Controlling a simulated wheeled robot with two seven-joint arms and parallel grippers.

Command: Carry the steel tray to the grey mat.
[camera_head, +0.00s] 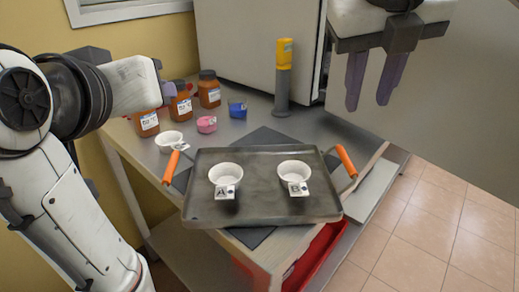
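The steel tray (260,205) is a dark, shallow rectangle with an orange handle at its left (172,166) and right (346,161) ends. It looks level and carries two white cups (225,174) (294,173) with labels. A dark grey mat (268,138) lies under it, showing behind the tray and at its front edge. I cannot tell whether the tray touches the mat. My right gripper (368,104) is empty, fingers apart, above and right of the tray, clear of the handle. My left gripper (165,79) is up left near the bottles, off the handle; its fingers look apart.
Several brown bottles (209,89), a third white cup (168,141), and pink (207,124) and blue (237,108) small items stand behind the tray. A yellow-topped grey cylinder (283,80) stands at the back. A red bin (318,254) is below. Tiled floor lies right.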

